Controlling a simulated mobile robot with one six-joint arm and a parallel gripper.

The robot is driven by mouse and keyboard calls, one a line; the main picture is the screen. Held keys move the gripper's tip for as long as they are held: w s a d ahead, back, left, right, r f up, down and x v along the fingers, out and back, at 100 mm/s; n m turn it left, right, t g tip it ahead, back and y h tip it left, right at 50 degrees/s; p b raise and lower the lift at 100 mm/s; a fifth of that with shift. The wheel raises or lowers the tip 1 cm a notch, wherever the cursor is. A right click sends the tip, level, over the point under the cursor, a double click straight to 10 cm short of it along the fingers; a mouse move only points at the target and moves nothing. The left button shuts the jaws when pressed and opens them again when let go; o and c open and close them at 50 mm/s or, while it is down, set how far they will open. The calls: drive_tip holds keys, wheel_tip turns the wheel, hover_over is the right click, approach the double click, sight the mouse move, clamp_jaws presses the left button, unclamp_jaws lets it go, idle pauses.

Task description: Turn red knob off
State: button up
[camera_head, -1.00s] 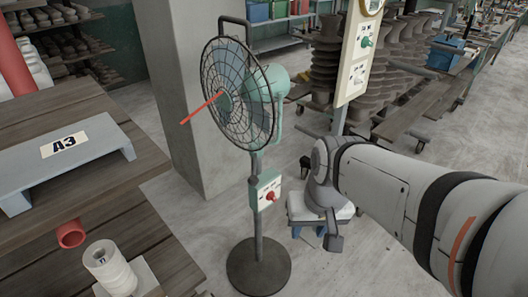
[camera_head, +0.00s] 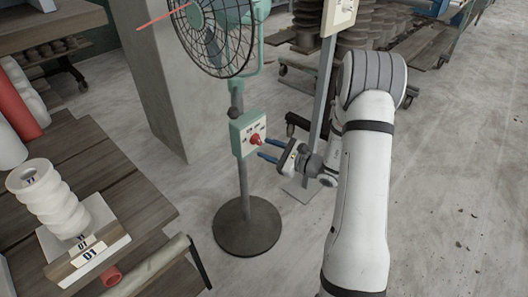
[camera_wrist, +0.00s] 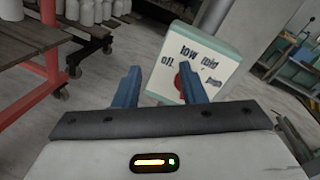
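The red knob (camera_head: 256,139) is on the front of a small white and teal control box (camera_head: 238,138) on the fan's pole. In the wrist view the red knob (camera_wrist: 179,88) is partly hidden by the right finger; the box face (camera_wrist: 200,57) reads "low", "mid", "high" and "off". I cannot tell which mark the knob points to. My gripper (camera_head: 264,149) has its blue fingers apart, empty, with the tips close to the knob. In the wrist view my gripper (camera_wrist: 159,72) has the knob towards its right finger, not centred. Contact cannot be told.
The fan (camera_head: 216,30) stands on a round dark base (camera_head: 247,227) by a concrete pillar (camera_head: 165,80). A post with another panel (camera_head: 340,15) stands behind my arm. Floor on the right is clear.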

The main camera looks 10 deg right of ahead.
sight(260, 142)
drive_tip(key=w+d+f+m+t+h, duration=0.2)
drive_tip(key=d+f+m+t, duration=0.1)
drive_tip(key=d+f, duration=0.15)
drive_tip(key=x, duration=0.4)
drive_tip(key=b+x, duration=0.1)
drive_tip(key=x, duration=0.3)
drive_tip(key=shift+a+f, duration=0.1)
drive_tip(key=shift+f, duration=0.1)
drive_tip(key=shift+c, duration=0.4)
clamp_jaws()
